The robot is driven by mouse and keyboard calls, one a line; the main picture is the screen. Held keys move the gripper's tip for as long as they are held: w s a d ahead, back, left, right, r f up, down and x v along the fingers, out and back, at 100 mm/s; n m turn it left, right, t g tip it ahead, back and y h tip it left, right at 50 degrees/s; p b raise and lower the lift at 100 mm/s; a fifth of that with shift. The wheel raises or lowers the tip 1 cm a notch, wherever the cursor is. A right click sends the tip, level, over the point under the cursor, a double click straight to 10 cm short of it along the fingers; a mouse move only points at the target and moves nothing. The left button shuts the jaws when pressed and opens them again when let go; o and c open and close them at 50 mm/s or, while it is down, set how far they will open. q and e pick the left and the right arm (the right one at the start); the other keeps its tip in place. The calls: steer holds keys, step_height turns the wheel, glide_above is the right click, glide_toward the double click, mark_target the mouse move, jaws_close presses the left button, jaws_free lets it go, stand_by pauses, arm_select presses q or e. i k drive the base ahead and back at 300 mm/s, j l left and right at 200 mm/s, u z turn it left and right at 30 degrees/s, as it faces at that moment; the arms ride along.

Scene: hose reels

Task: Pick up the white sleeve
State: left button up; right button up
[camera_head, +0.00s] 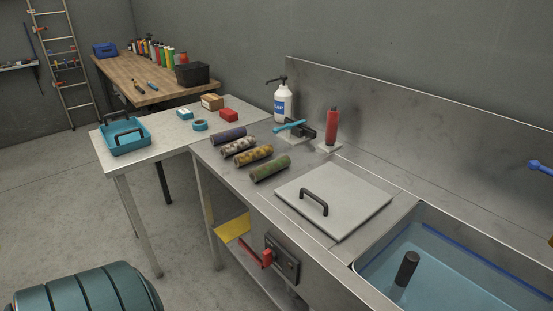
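Several sleeves lie side by side on the grey metal counter (213,167). The mostly white sleeve (238,146), mottled with dark brownish patches, is second from the back. A dark purple-blue sleeve (228,135) lies just behind it. A yellow-brown mottled sleeve (253,155) and a green one (270,169) lie in front of it. The white sleeve lies on its side and is fully in view, with nothing on it. Neither of my grippers is in view.
A grey lid (345,203) with a black handle lies right of the sleeves, beside a water-filled basin (440,285). Behind stand a pump bottle (283,103), a blue-handled tool (291,125) and a red cylinder (331,127). A teal ribbed drum (90,292) is at lower left.

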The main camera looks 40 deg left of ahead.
mark_target(227, 150)
steer(key=u, duration=1.65)
steer(key=i+j+z, duration=0.2)
steer(key=j+z, duration=0.3)
steer(key=i+j+z, duration=0.1)
steer(key=j+z, duration=0.2)
steer(key=z, duration=0.2)
